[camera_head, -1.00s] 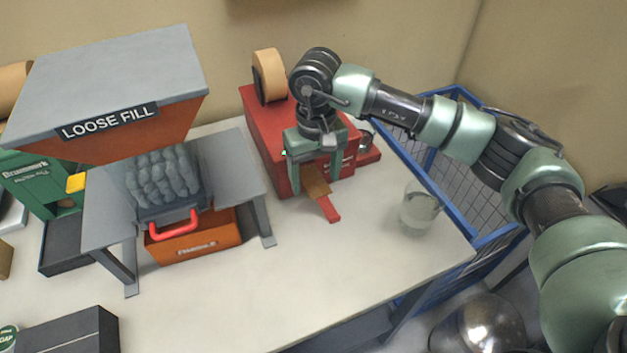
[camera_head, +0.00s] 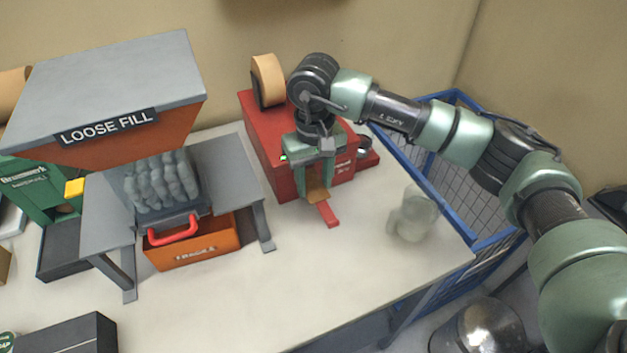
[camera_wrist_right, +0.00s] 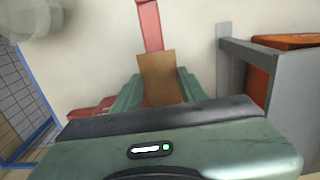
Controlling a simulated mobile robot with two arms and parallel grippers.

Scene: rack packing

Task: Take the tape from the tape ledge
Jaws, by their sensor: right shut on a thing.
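The tape is a short tan strip (camera_head: 317,195) lying on the narrow red ledge (camera_head: 328,214) that sticks out from the front of the red dispenser (camera_head: 262,135). My right gripper (camera_head: 316,184) points down at the ledge and is shut on the tape strip. In the right wrist view the tan strip (camera_wrist_right: 158,76) sits between the two green fingers, with the red ledge (camera_wrist_right: 150,25) beyond it. My left gripper is not in view.
The grey loose fill stand (camera_head: 225,165) with an orange drawer (camera_head: 195,246) is on the left. A blue wire cage (camera_head: 470,235) borders the table. The front table is clear.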

